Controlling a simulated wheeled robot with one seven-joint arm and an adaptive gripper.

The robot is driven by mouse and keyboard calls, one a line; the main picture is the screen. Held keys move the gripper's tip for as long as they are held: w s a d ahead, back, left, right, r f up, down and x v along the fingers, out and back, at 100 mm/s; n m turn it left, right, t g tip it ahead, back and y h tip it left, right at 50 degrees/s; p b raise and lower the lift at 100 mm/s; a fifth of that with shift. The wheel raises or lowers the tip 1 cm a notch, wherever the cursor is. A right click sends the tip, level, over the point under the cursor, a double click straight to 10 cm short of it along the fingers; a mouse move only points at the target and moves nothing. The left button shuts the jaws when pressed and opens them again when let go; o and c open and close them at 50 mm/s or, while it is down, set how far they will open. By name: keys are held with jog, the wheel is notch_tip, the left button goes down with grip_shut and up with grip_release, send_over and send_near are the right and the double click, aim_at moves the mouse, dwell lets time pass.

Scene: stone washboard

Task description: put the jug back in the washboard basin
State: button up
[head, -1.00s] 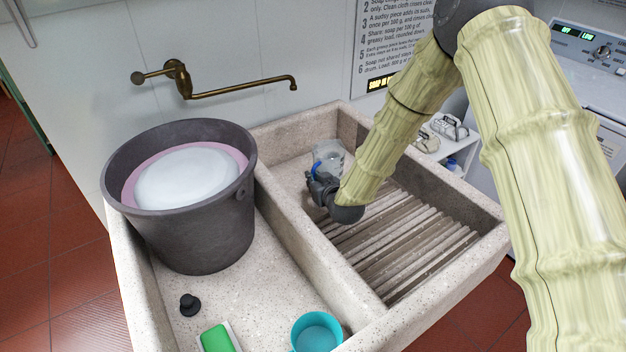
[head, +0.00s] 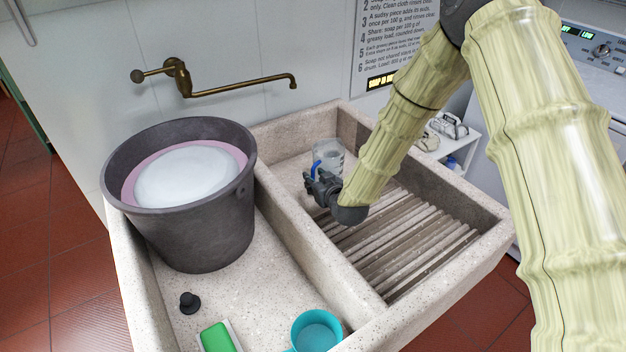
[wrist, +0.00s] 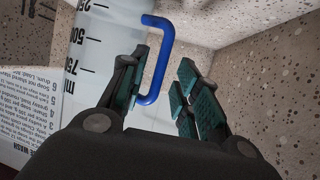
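The jug (head: 331,152) is clear, with dark volume marks and a blue handle. In the head view it shows at the back of the right-hand basin (head: 290,162), behind the ribbed washboard (head: 405,245), partly hidden by my gripper. In the wrist view the jug (wrist: 95,60) is at left, its blue handle (wrist: 163,65) reaching between my fingers. My gripper (wrist: 165,95) is open, with a gap between its pads, and does not clamp the handle. In the head view my gripper (head: 316,185) is low beside the jug. Whether the jug touches the floor is hidden.
A stone divider (head: 310,240) separates the left basin. That basin holds a large dark bucket (head: 205,235), a black plug (head: 189,302), green soap (head: 216,338) and a teal cup (head: 318,332). A brass tap (head: 240,88) reaches out above.

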jog(key=v, duration=1)
jog(key=shift+b, duration=0.4)
jog(key=shift+r, duration=0.15)
